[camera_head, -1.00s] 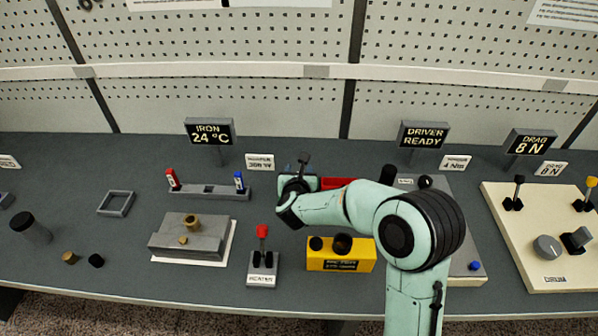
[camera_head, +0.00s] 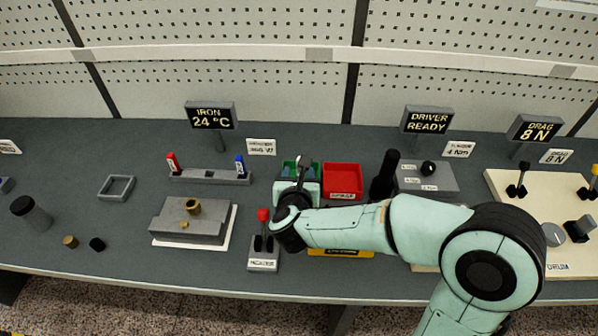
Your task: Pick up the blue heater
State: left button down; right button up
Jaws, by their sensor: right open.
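The blue heater (camera_head: 240,167) stands upright at the right end of a grey rack (camera_head: 210,178), left of centre on the bench. A red heater (camera_head: 173,162) stands at the rack's left end. My right gripper (camera_head: 288,232) is over the bench, to the right of the rack and nearer the front, apart from the blue heater. Its jaws are open, but the fingertips are hidden under the wrist. It is close beside the heater lever block with a red knob (camera_head: 263,215). My left gripper is not in view.
A grey block with a brass piece (camera_head: 188,222) stands in front of the rack. A red bin (camera_head: 343,180) and a green bin (camera_head: 290,170) are behind my right arm. A black cylinder (camera_head: 384,176) stands further right. A square frame (camera_head: 117,187) lies left.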

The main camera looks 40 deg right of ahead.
aim_at(238, 159)
jog(key=k+j, duration=0.75)
jog(key=j, duration=0.2)
